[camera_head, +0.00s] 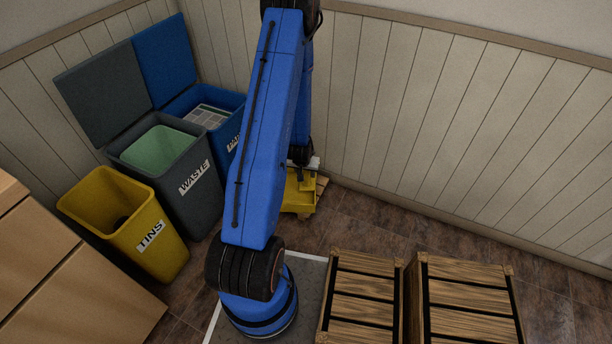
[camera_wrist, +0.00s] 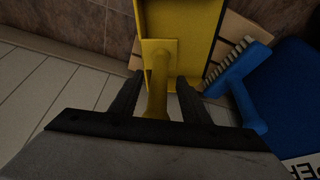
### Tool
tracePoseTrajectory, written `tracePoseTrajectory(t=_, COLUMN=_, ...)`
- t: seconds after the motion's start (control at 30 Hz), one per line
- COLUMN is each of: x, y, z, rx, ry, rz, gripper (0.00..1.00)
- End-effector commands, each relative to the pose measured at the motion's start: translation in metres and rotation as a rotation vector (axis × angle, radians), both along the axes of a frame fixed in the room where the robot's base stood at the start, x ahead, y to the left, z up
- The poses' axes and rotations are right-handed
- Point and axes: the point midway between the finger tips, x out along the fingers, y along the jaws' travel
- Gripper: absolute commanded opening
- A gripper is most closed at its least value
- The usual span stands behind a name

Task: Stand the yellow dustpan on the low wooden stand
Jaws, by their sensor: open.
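The yellow dustpan (camera_head: 299,194) stands near the wall, partly hidden behind my arm in the head view. In the wrist view the dustpan (camera_wrist: 182,18) is at the top, its handle (camera_wrist: 157,90) pointing towards me. My gripper (camera_wrist: 159,80) is open, with one finger on each side of the handle and gaps showing. The low wooden stand (camera_wrist: 236,38) shows in the wrist view behind the dustpan, and a corner of the stand (camera_head: 322,184) shows in the head view. The dustpan overlaps the stand; its contact with it is hidden.
A blue brush (camera_wrist: 238,85) with pale bristles lies right beside the dustpan. Blue (camera_head: 222,103), grey (camera_head: 190,205) and yellow (camera_head: 165,255) bins stand left of my arm. Two wooden crates (camera_head: 362,290) (camera_head: 465,295) stand front right. Floor between crates and wall is clear.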

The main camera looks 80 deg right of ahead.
Motion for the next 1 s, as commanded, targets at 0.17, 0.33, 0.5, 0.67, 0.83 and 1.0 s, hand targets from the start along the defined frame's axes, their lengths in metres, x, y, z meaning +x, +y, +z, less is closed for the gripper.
tracePoseTrajectory(t=0.17, x=0.0, y=0.01, z=0.025, rx=-0.002, ry=0.0, rz=0.0, gripper=0.42)
tracePoseTrajectory(t=0.33, x=0.0, y=0.018, z=0.046, rx=-0.002, ry=0.0, rz=0.0, gripper=0.42)
tracePoseTrajectory(t=0.5, x=0.0, y=0.024, z=0.059, rx=-0.002, ry=0.0, rz=0.0, gripper=0.42)
tracePoseTrajectory(t=0.67, x=0.0, y=0.027, z=0.065, rx=0.0, ry=0.0, rz=0.0, gripper=0.42)
tracePoseTrajectory(t=0.83, x=0.0, y=0.028, z=0.066, rx=0.0, ry=0.0, rz=0.0, gripper=0.42)
tracePoseTrajectory(t=1.0, x=0.009, y=0.027, z=0.073, rx=-0.003, ry=0.0, rz=0.016, gripper=0.42)
